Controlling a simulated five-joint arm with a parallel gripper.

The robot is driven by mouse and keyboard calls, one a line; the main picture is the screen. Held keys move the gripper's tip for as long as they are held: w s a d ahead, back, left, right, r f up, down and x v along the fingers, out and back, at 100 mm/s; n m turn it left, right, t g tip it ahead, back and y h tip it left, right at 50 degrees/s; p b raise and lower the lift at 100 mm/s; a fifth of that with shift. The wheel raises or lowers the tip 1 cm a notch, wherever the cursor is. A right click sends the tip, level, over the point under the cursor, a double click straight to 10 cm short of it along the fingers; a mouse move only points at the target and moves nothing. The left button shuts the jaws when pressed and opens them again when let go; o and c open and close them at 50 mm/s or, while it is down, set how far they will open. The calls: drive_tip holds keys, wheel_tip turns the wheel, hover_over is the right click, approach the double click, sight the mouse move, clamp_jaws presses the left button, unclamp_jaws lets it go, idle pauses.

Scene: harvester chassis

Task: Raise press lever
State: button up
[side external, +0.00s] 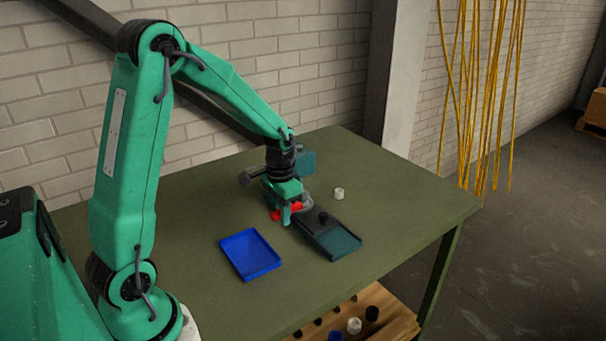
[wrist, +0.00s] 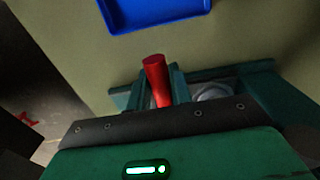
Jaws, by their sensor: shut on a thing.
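The red press lever (wrist: 156,78) shows in the wrist view as a red cylinder between the two fingers of my gripper (wrist: 161,88). My gripper is shut on it. In the side view, red parts of the lever (side external: 297,207) show on either side of my gripper (side external: 286,214), low over the table. The press has a teal and dark base (side external: 335,240) just right of my gripper. A grey round part (wrist: 212,92) shows beside the lever in the wrist view. My gripper hides part of the lever and press.
A blue tray (side external: 236,243) lies on the green table (side external: 185,215), in front and left of the press. A small white cylinder (side external: 339,193) stands behind the press. A wooden shelf (side external: 402,325) below holds several small cylinders. The table's right side is clear.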

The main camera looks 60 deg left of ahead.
drive_tip(key=shift+d+r, duration=0.25)
drive_tip(key=shift+r, duration=0.3)
drive_tip(key=shift+d+r, duration=0.25)
drive_tip(key=shift+r, duration=0.35)
drive_tip(key=shift+d+r, duration=0.15)
drive_tip(key=shift+r, duration=0.4)
drive_tip(key=shift+d+r, duration=0.15)
drive_tip(key=shift+r, duration=0.35)
